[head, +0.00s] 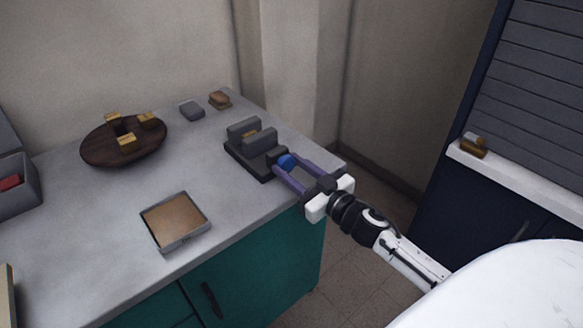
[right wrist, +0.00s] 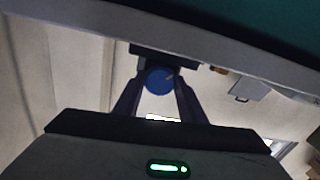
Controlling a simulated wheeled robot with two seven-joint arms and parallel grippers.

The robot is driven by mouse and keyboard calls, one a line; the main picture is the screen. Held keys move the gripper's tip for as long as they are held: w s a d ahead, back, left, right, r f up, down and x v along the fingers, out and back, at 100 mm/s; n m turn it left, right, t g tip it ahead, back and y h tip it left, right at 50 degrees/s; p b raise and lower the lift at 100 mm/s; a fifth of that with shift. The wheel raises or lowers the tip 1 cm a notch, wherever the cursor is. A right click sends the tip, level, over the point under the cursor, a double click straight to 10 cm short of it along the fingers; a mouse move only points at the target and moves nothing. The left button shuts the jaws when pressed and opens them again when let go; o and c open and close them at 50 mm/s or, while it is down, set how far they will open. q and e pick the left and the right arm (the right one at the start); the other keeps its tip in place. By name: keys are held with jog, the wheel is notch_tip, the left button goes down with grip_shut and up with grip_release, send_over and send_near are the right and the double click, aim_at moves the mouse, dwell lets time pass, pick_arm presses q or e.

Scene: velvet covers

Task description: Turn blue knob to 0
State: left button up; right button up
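The blue knob (head: 286,161) sits on the front right side of a dark grey device (head: 249,168) near the counter's right end. My right gripper (head: 290,172) reaches the knob from the lower right, with one purple finger on each side of it. In the right wrist view the round blue knob (right wrist: 159,80) lies between the fingertips (right wrist: 159,84), with a pale pointer mark toward its upper right. The fingers are close to its sides; I cannot tell whether they touch it. No scale or digits can be read. My left gripper is not in view.
The grey counter (head: 95,210) also holds a round wooden board (head: 95,150) with several brass blocks, a shallow tray (head: 181,246), a grey block (head: 192,111) and a brown block (head: 219,100). A grey bin (head: 30,195) stands at the left. The counter's middle is clear.

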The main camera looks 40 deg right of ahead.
dwell(0.3)
jog(key=shift+n, duration=0.4)
jog(key=shift+n+p, duration=0.3)
jog(key=shift+n, duration=0.8)
jog(key=n, duration=0.3)
jog(key=shift+n, duration=0.3)
jog(key=n, duration=0.5)
jog(key=shift+n, duration=0.3)
jog(key=n, duration=0.6)
jog(key=shift+f+b, duration=0.15)
jog(key=shift+b, duration=0.25)
jog(key=shift+n, duration=1.3)
